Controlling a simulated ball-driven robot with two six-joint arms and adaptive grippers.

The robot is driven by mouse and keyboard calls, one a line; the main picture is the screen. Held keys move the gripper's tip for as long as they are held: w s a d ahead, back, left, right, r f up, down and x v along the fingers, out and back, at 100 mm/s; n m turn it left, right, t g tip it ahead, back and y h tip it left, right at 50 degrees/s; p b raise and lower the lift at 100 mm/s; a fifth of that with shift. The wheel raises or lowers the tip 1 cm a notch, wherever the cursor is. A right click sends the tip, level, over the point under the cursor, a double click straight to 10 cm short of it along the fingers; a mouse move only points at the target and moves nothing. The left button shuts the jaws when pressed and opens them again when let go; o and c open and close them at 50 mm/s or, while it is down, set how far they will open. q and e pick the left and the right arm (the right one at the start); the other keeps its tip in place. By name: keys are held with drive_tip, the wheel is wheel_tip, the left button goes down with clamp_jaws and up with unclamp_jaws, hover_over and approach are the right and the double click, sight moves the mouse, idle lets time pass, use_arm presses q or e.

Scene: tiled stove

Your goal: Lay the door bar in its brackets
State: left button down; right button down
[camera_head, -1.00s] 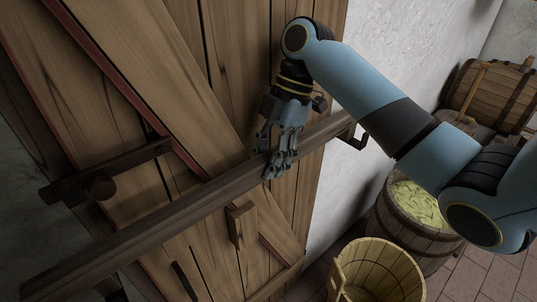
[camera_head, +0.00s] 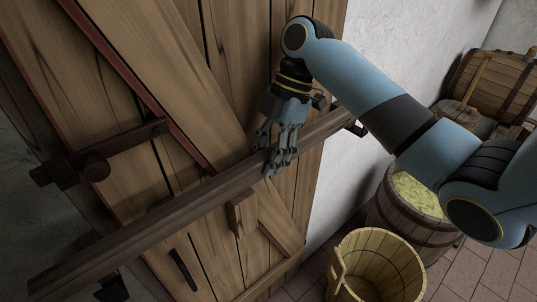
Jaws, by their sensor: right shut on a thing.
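The door bar (camera_head: 190,208) is a long dark wooden beam, sloping across the plank door (camera_head: 230,75) from lower left to upper right. My right gripper (camera_head: 278,160) is shut on the bar right of its middle. A dark metal bracket (camera_head: 357,128) shows at the bar's right end, on the wall side. Another dark bracket (camera_head: 112,288) shows below the bar's left end. I cannot tell whether the bar rests in either bracket. My left gripper is not in view.
A dark latch with a round knob (camera_head: 96,168) and a wooden handle (camera_head: 241,213) stick out from the door. An open wooden bucket (camera_head: 375,265), a barrel with pale green contents (camera_head: 415,195) and a lying barrel (camera_head: 490,85) stand at the right. White wall is beside the door.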

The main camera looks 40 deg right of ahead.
drive_tip(key=shift+p, duration=0.8)
idle(1.0)
drive_tip(key=shift+f+b, duration=1.7)
drive_tip(key=shift+f, duration=1.25)
drive_tip(key=c, duration=0.9)
unclamp_jaws()
drive_tip(key=shift+s, duration=0.1)
drive_tip(key=v, duration=1.2)
drive_tip(key=shift+f, duration=0.1)
